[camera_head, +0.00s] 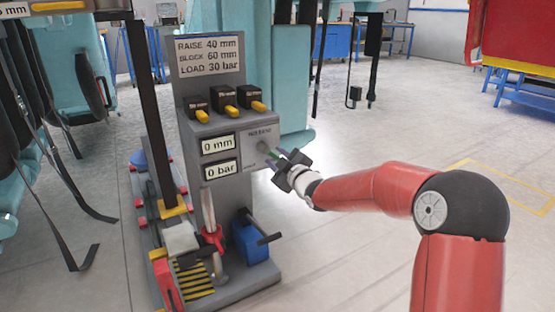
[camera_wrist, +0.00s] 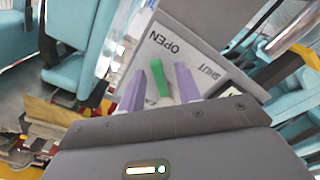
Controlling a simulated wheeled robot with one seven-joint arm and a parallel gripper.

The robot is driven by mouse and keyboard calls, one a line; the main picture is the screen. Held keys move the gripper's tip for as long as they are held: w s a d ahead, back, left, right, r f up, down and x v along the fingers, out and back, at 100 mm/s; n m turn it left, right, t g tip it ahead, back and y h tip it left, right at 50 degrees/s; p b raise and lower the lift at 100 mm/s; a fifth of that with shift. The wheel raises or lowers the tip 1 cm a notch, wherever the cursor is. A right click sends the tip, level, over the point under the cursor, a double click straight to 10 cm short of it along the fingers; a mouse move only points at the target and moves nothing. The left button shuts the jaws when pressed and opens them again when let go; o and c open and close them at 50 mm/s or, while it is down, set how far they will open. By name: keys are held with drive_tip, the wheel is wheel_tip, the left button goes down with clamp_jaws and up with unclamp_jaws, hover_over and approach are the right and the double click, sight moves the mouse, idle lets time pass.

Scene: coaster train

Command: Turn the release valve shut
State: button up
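The release valve's green handle (camera_wrist: 160,82) shows in the wrist view in front of a grey panel marked OPEN and SHUT (camera_wrist: 188,50). My gripper (camera_wrist: 160,88) has one purple finger on each side of the handle. Narrow gaps show between the fingers and the handle, so it looks open around it. In the head view my gripper (camera_head: 286,165) is at the right face of the grey console (camera_head: 262,135), at the valve. The fingers and gripper body hide most of the handle there. Which mark the handle points to is hard to tell.
The console has displays (camera_head: 219,143) reading 0 mm and 0 bar, and black blocks with yellow tabs (camera_head: 229,97) on top. Below are a red-collared lever (camera_head: 212,238) and a blue unit (camera_head: 249,240) with a black handle. Teal seats hang left and behind. Floor at right is clear.

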clamp_jaws()
drive_tip(key=shift+a+f, duration=0.1)
idle(0.4)
drive_tip(key=m, duration=0.2)
drive_tip(key=a+m+b, duration=0.1)
drive_tip(key=m, duration=0.1)
drive_tip(key=shift+s+f, duration=0.3)
drive_tip(key=shift+f, duration=0.1)
drive_tip(key=m, duration=0.2)
drive_tip(key=a+m, duration=0.1)
drive_tip(key=shift+s+f+m, duration=0.15)
drive_tip(key=shift+s+m, duration=0.15)
drive_tip(key=m, duration=0.2)
drive_tip(key=s+a+m, duration=0.1)
drive_tip(key=m, duration=0.1)
drive_tip(key=shift+a+m, duration=0.1)
drive_tip(key=shift+m, duration=0.2)
drive_tip(key=m, duration=0.2)
drive_tip(key=a+m, duration=0.1)
drive_tip(key=m, duration=0.1)
drive_tip(key=s+r+m, duration=0.1)
drive_tip(key=shift+a+m+p, duration=0.2)
drive_tip(key=shift+m+p, duration=0.15)
drive_tip(key=shift+m, duration=0.05)
drive_tip(key=shift+r, duration=0.1)
